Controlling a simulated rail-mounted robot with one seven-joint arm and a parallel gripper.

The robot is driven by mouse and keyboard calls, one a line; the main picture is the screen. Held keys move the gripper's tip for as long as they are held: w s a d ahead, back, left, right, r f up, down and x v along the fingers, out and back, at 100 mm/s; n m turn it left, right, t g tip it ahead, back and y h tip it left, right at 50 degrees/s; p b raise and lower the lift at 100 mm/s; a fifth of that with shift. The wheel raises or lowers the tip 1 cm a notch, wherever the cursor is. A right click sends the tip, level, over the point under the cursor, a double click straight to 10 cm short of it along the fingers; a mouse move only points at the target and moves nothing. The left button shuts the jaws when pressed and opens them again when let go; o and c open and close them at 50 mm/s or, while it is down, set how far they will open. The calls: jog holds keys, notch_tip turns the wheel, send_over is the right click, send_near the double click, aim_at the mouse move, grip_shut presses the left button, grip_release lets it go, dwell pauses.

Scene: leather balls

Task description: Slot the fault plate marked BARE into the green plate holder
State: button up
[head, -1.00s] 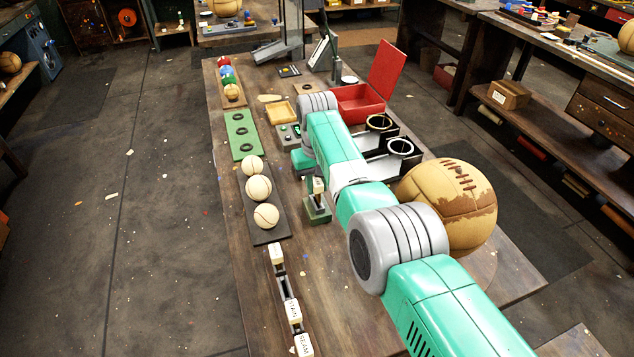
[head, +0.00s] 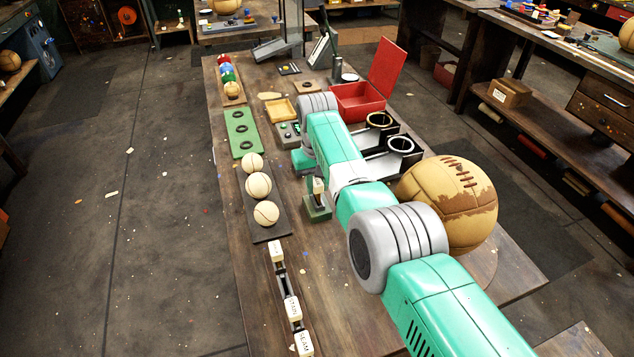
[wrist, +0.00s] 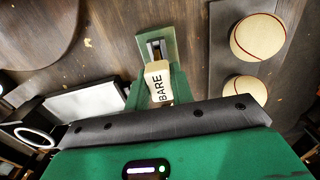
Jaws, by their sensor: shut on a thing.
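The fault plate marked BARE (wrist: 158,84) is a pale block with black letters, held between the green fingers of my gripper (wrist: 157,97) in the wrist view. The green plate holder (wrist: 168,42), with a dark slot, shows directly beyond the plate. In the head view, the plate (head: 319,186) stands upright over the green holder (head: 317,210), with my gripper (head: 314,188) around it, partly hidden by my arm. The plate's lower end meets or overlaps the holder; I cannot tell how deep it sits in the slot.
A narrow rack at the front left carries pale plates, including STAIN (head: 292,308) and SEAM (head: 303,344). A dark tray (head: 272,235) with three pale balls lies left of the holder. A large brown ball (head: 452,205) and black cup stands (head: 400,158) are to the right.

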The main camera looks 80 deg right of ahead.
aim_at(316, 181)
jog(key=shift+f+b, duration=0.9)
jog(key=shift+f, duration=0.2)
dwell(0.8)
jog(key=o, duration=1)
jog(key=shift+r, duration=0.15)
notch_tip(316, 181, up, 8)
jog(key=p, duration=0.3)
jog(key=shift+p, duration=0.35)
jog(key=shift+w, duration=0.1)
